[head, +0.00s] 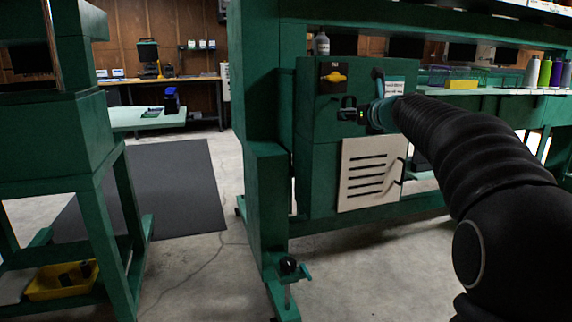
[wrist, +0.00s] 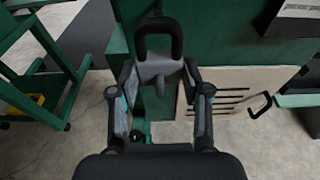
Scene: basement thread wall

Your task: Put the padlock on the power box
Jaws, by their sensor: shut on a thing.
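The padlock (wrist: 158,68), with a grey body and a thick black shackle pointing up, is held between the fingers of my gripper (wrist: 160,80) in the wrist view. In the head view the dark padlock (head: 347,112) and gripper tip are small and hard to separate. They appear in front of the green power box (head: 313,128), just below its yellow rotary handle (head: 334,77). The shackle looks upright. I cannot tell whether it touches the box. My arm hides part of the box's right side.
A white slotted panel (head: 368,172) with a black handle is below the gripper. A grey bottle (head: 321,44) stands on top of the box. Thread spools (head: 545,73) and bins are on the shelf at right. Open floor lies in front; a green stand (head: 92,160) is at left.

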